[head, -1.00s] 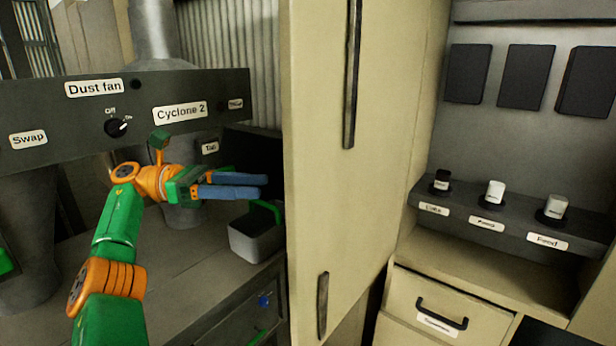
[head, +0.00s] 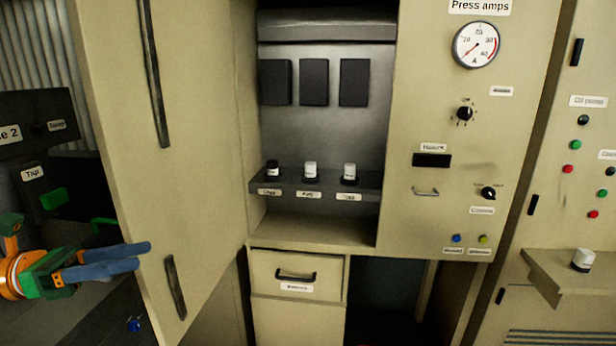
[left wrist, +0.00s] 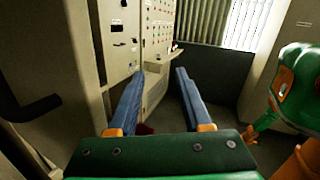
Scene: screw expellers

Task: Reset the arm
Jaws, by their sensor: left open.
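My left gripper (head: 140,256) comes in at the lower left of the head view, with green and orange links and two blue fingers. Its fingertips lie in front of the lower part of the beige cabinet door (head: 165,180). In the left wrist view the two blue fingers (left wrist: 157,85) stand apart, with nothing between them. The gripper is open and empty. My right gripper does not show in the head view.
The door stands open left of a recess with several labelled fixtures on a dark shelf (head: 330,184). A drawer (head: 297,275) is below. To the right are a press amps gauge (head: 476,45) and a ledge (head: 555,275) with a white-topped fixture (head: 583,259).

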